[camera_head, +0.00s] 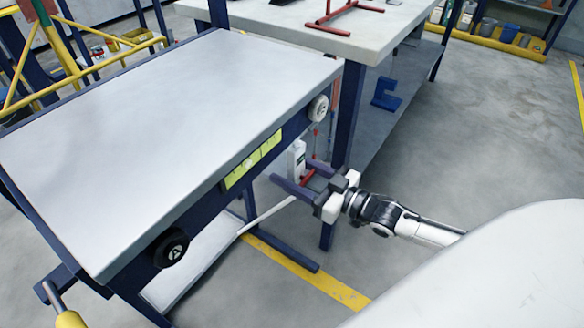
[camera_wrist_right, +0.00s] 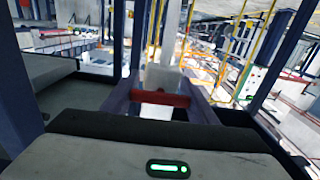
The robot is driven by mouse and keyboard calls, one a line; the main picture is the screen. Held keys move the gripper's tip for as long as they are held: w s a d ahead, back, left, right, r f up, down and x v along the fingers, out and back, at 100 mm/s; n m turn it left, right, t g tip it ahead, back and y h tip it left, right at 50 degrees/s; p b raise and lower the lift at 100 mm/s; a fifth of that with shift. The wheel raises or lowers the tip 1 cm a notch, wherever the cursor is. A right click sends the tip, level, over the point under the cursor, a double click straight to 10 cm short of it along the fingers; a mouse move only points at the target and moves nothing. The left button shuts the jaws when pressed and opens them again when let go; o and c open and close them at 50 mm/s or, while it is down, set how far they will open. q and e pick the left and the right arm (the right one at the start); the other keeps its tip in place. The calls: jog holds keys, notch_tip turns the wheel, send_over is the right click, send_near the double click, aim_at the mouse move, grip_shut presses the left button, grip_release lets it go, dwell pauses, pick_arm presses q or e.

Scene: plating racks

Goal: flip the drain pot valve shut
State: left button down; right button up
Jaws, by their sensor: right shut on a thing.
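The drain pot (camera_head: 297,156) is a small white upright body below the right end of the grey-topped table, beside a dark blue leg. It also shows as a pale upright shape in the right wrist view (camera_wrist_right: 163,78). Its red valve handle (camera_wrist_right: 160,98) lies crosswise between the fingers of my right gripper (camera_wrist_right: 160,92). In the head view my right gripper (camera_head: 304,177) reaches in from the right, its two dark fingers around the handle, which is partly hidden. Whether the valve is open or shut I cannot tell. My left gripper is not in view.
The grey-topped table (camera_head: 170,110) has a black knob (camera_head: 171,248), a pale knob (camera_head: 318,108) and a yellow-green panel (camera_head: 253,160) on its front. A second table (camera_head: 330,38) stands behind. Open floor (camera_head: 480,130) lies at the right.

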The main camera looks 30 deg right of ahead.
aim_at(308, 180)
jog(key=o, duration=1)
jog(key=shift+o, duration=0.2)
jog(key=shift+s, duration=0.1)
jog(key=shift+s+d, duration=0.15)
jog(key=shift+s, duration=0.05)
jog(key=p+v, duration=0.2)
jog(key=v, duration=0.6)
jog(key=shift+s+d, duration=0.1)
jog(key=shift+s, duration=0.15)
jog(key=shift+s+d+p, duration=0.25)
jog(key=shift+s+p, duration=0.05)
jog(key=shift+s, duration=0.25)
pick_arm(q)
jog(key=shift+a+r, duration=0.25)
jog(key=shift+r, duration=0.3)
